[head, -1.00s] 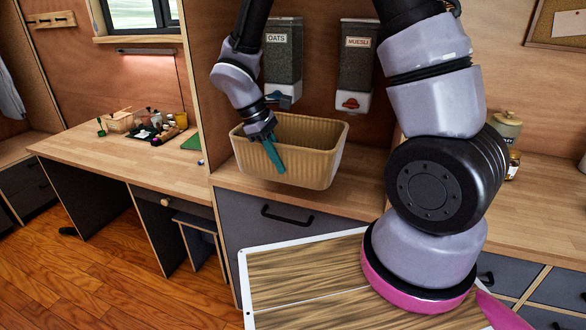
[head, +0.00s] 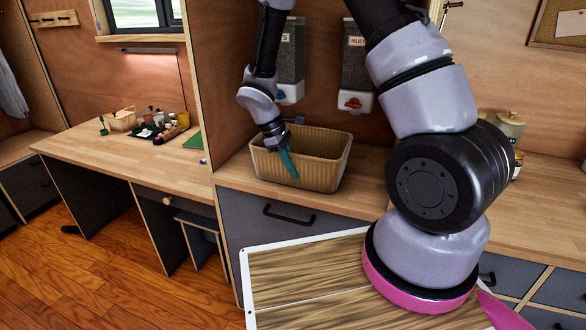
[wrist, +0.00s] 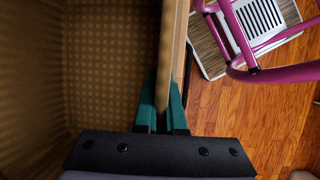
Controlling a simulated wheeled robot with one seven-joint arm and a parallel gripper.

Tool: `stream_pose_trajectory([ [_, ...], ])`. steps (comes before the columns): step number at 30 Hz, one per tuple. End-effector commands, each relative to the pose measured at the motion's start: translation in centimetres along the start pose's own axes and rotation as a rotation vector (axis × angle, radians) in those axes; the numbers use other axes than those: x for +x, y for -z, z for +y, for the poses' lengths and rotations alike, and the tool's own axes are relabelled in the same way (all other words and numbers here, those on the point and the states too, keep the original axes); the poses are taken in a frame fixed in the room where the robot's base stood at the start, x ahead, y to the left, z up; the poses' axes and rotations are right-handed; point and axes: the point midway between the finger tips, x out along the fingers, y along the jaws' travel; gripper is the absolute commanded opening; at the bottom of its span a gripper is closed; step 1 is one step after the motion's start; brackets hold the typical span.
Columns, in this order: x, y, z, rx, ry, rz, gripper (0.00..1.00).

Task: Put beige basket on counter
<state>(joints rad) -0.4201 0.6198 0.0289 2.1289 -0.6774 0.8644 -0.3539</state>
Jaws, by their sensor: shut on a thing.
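The beige basket (head: 318,172) is a ribbed, open-topped rectangular bin over the wooden counter (head: 237,178), below the two dispensers. My gripper (head: 288,162) is at the basket's front-left side, with its green fingers pointing down over the wall. In the wrist view, my gripper (wrist: 162,108) has one green finger on each side of the rim of the basket (wrist: 172,50), shut on it. The basket's inside, to the left there, looks empty. The basket looks upright and close to the counter; I cannot tell whether its base touches it.
An oats dispenser (head: 291,60) and a muesli dispenser (head: 356,70) hang on the wall behind the basket. A wooden side panel (head: 200,90) bounds the left. Jars (head: 510,128) stand at the right. A lower desk (head: 110,152) with small items is at the far left.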

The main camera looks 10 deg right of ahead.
Motion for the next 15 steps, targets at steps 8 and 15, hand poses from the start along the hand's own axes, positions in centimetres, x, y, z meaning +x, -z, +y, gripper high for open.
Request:
stream_pose_trajectory([
  [8, 0.10, 0.05, 0.05, 0.001, 0.000, 0.000, 0.00],
  [15, 0.23, 0.10, 0.03, 0.001, 0.000, 0.000, 0.37],
])
